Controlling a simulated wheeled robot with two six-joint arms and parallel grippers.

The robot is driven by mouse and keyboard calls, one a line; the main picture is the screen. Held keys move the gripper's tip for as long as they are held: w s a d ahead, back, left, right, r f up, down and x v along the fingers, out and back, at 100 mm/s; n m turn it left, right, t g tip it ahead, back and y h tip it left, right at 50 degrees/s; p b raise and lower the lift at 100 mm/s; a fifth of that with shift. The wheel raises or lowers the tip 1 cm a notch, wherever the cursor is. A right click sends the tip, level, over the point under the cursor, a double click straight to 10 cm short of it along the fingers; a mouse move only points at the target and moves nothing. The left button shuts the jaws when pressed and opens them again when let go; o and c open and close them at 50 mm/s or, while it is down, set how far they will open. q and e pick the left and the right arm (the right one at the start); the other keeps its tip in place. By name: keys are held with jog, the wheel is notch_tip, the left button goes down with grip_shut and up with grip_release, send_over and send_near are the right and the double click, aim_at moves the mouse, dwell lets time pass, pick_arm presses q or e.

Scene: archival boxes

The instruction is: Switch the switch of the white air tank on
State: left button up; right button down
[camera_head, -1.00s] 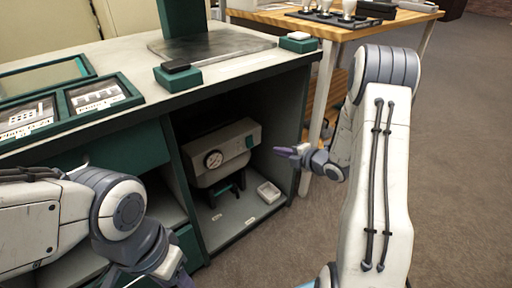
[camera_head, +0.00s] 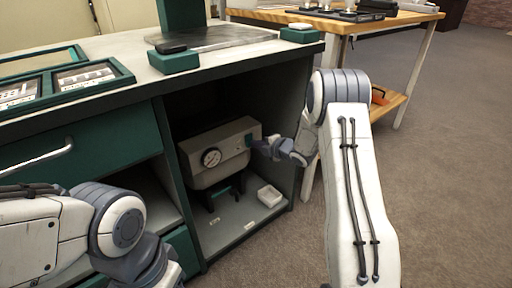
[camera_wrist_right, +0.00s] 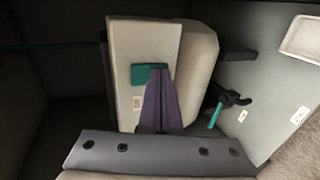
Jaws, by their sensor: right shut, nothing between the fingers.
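The white air tank (camera_head: 216,148) stands in the open cabinet bay, with a round gauge (camera_head: 211,157) on its front. Its green switch (camera_wrist_right: 148,74) shows in the right wrist view on the tank's pale face. My right gripper (camera_head: 255,144) is shut and empty. In the right wrist view its purple fingertips (camera_wrist_right: 158,74) are at the switch and cover part of it; I cannot tell whether they touch it. My left arm (camera_head: 120,225) is at the lower left, and its fingers are out of the frame.
The cabinet (camera_head: 110,140) walls and worktop enclose the tank closely. A small white tray (camera_head: 269,195) lies on the bay floor to the tank's right. A wooden table (camera_head: 370,25) stands behind at the right, with open floor beside it.

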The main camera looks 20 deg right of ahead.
jog(key=shift+w+a+r+t, duration=0.1)
jog(key=shift+w+r+t, duration=0.1)
jog(key=shift+r, duration=0.25)
jog(key=shift+w+a+r+t, duration=0.1)
jog(key=shift+r+t, duration=0.1)
jog(key=shift+r, duration=0.25)
dwell(0.3)
jog(key=shift+s+r, duration=0.2)
jog(key=shift+s, duration=0.1)
jog(key=p+v, duration=0.5)
jog(key=v, duration=0.8)
jog(key=shift+d, duration=0.25)
